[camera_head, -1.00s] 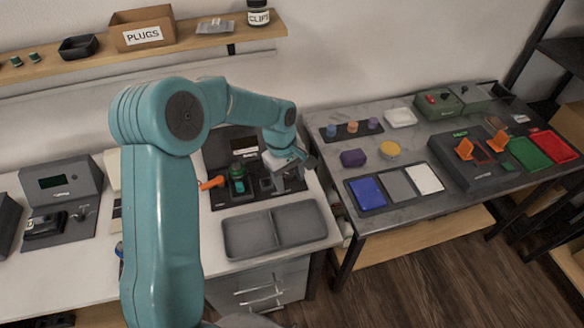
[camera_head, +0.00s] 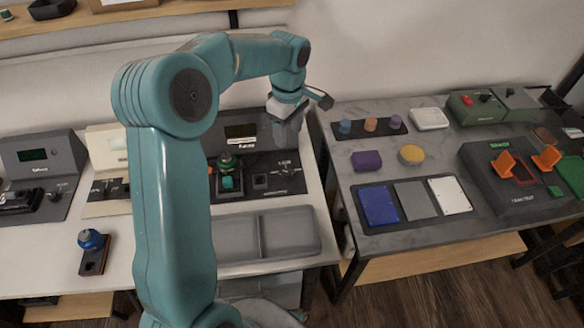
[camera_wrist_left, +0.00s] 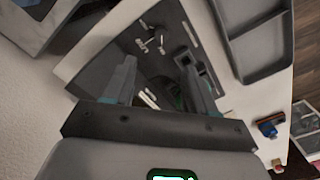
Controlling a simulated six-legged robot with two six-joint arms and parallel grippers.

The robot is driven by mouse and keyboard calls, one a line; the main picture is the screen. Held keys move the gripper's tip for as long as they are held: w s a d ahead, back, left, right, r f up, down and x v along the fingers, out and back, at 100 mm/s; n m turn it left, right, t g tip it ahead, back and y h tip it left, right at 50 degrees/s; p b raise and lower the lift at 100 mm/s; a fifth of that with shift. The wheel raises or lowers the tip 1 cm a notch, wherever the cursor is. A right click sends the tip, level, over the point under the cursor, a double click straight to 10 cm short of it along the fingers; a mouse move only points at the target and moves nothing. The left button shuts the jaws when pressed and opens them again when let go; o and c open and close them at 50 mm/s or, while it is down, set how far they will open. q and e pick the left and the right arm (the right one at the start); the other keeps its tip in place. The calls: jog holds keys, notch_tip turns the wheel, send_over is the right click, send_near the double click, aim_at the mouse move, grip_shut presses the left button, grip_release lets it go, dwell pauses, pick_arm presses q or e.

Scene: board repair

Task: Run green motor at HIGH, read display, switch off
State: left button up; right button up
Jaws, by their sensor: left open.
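A pale strip (camera_head: 240,131) is on the back panel; any reading is too small to make out. My left gripper (camera_head: 284,140) is above the right side of the station, near the switch. Its fingers are apart and empty in the left wrist view (camera_wrist_left: 163,82). My right gripper is out of view.
A grey two-part tray (camera_head: 262,236) lies in front of the station. A blue motor (camera_head: 91,240) stands in a dark holder at the front left. Two other stations, one grey (camera_head: 38,172) and one cream (camera_head: 105,150), stand left. The marble side table (camera_head: 340,180) is at the right.

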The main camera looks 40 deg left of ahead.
aim_at(288, 173)
pick_arm(q)
jog(key=f, duration=1.4)
jog(key=shift+s, duration=0.25)
jog(key=shift+w+f, duration=0.1)
jog(key=shift+f, duration=0.55)
grip_shut()
